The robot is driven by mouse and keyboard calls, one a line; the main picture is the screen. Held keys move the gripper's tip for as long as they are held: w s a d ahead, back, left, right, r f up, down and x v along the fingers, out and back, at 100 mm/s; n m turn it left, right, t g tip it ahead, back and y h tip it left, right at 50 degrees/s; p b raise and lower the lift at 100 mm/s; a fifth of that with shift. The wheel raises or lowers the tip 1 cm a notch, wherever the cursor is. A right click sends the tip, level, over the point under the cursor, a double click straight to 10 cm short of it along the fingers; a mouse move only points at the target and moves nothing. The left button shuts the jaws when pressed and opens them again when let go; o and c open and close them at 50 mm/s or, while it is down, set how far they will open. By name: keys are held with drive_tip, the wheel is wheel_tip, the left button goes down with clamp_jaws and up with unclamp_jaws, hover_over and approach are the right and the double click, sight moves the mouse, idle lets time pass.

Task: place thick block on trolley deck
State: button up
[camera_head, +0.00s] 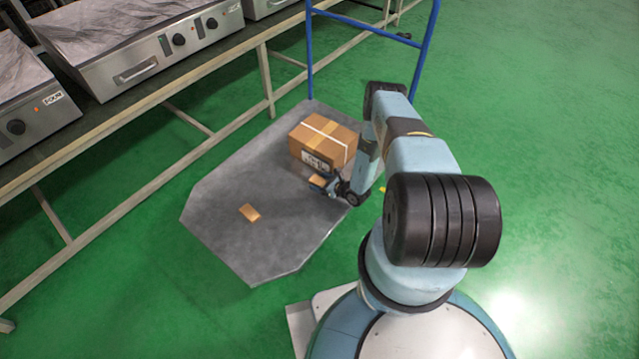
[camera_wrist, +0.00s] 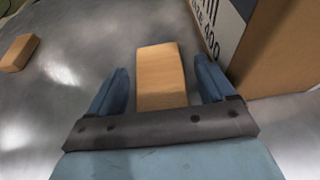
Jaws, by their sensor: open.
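My gripper (camera_head: 325,186) is low over the grey trolley deck (camera_head: 215,195), just in front of a large cardboard box. In the wrist view its two blue fingers are apart, one on each side of a tan block (camera_wrist: 161,78). The block's far end reaches past the fingertips; its near end is hidden by my gripper. The same block (camera_head: 317,181) shows small in the head view. I cannot tell whether it touches the deck. A second tan block (camera_head: 249,212) lies on the deck to the left and also shows in the wrist view (camera_wrist: 19,53).
The taped cardboard box (camera_head: 322,142) stands on the deck close to my gripper's right in the wrist view (camera_wrist: 275,50). A blue handle frame (camera_head: 309,60) rises at the deck's far end. A bench (camera_head: 150,110) with steel appliances runs along the left. The deck's near left is clear.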

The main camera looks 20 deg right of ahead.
drive_tip(key=v, duration=1.1)
drive_tip(key=shift+s+d, duration=0.15)
drive_tip(key=shift+s, duration=0.05)
